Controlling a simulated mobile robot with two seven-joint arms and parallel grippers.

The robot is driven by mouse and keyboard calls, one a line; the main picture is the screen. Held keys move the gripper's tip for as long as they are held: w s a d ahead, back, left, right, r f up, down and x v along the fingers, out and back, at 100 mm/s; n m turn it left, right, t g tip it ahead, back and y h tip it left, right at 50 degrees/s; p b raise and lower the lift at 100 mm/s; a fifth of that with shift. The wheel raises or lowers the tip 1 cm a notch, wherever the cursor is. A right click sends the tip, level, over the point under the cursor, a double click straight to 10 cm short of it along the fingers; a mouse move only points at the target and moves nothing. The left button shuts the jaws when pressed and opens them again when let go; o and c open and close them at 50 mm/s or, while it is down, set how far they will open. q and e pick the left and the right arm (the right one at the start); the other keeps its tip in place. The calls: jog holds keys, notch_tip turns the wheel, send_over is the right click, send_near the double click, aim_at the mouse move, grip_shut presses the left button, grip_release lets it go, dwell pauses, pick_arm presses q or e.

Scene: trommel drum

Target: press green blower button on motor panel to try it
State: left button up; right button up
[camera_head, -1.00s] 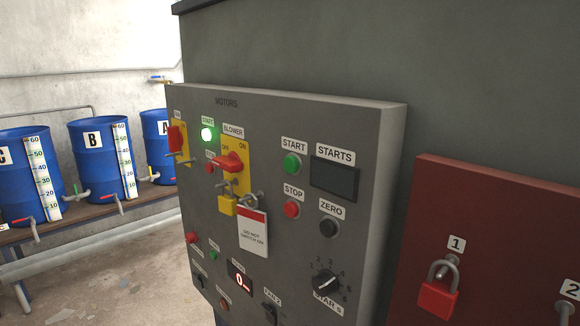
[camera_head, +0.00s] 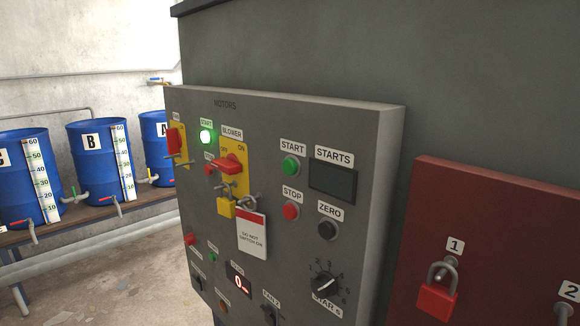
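The grey motor panel (camera_head: 268,112), marked MOTORS, fills the middle of the view. Its upper left green button (camera_head: 206,137) is lit and sits under a START label, beside the BLOWER label (camera_head: 232,132). A red rotary handle (camera_head: 229,164) on a yellow plate sits below BLOWER, between OFF and ON. A yellow padlock (camera_head: 226,207) and a DO NOT SWITCH ON tag (camera_head: 252,236) hang below the handle. A second green START button (camera_head: 290,166), unlit, is further right, above a red STOP button (camera_head: 290,211). Neither gripper is in view.
A dark red board (camera_head: 500,215) with padlocks, one of them red (camera_head: 437,301), stands at the right. Blue barrels (camera_head: 98,160) with taps stand on a bench at the left. The floor (camera_head: 120,275) between bench and panel looks clear.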

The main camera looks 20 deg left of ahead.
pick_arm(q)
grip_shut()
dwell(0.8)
